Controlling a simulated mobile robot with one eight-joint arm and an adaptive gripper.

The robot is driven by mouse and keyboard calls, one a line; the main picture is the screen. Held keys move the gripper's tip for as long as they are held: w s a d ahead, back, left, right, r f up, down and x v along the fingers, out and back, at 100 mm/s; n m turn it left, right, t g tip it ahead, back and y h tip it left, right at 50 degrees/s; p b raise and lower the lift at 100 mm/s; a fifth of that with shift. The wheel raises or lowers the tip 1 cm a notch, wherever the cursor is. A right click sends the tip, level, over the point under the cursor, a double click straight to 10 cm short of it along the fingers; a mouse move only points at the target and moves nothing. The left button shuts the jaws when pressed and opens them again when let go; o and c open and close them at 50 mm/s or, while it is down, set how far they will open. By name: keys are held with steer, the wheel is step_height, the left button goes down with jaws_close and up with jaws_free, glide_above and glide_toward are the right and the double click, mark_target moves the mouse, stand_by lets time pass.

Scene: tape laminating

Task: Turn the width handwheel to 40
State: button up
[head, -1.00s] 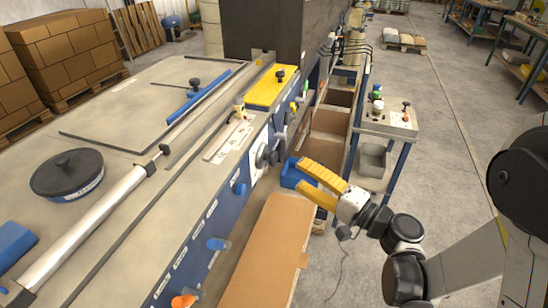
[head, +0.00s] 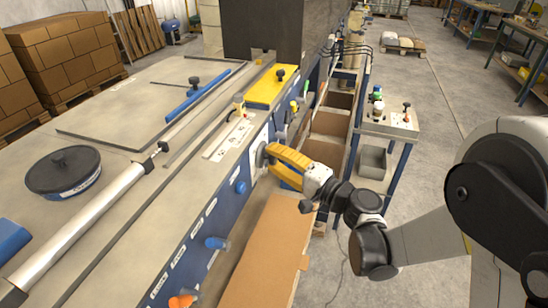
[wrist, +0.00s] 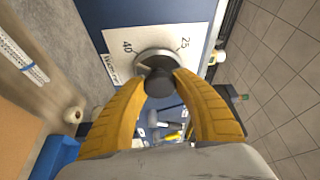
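The width handwheel (wrist: 153,62) is a round grey wheel with a dark knob (wrist: 160,86) standing towards me. It sits on a white plate (wrist: 112,40) marked 40 at the upper left and 25 at the upper right. In the head view the wheel (head: 261,155) is on the blue side of the machine, partly covered by my fingers. My gripper (wrist: 162,82) has its yellow fingers on either side of the dark knob, with their tips close to it. I cannot tell whether they touch it. My gripper (head: 268,156) also shows at the wheel in the head view.
Blue knobs (head: 239,187) and an orange knob (head: 183,300) line the machine's side below the wheel. A cardboard box (head: 262,250) stands beneath my gripper. The floor beyond is open.

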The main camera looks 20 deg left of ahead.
steer(key=c, duration=0.4)
steer(key=shift+m, duration=0.8)
steer(key=shift+c, duration=0.3)
steer(key=o, duration=1.2)
steer(key=shift+o, duration=0.2)
steer(key=shift+d, duration=0.1)
steer(key=v, duration=1.2)
steer(key=shift+r, duration=0.35)
steer(key=shift+w+h, duration=0.1)
steer(key=shift+h, duration=0.2)
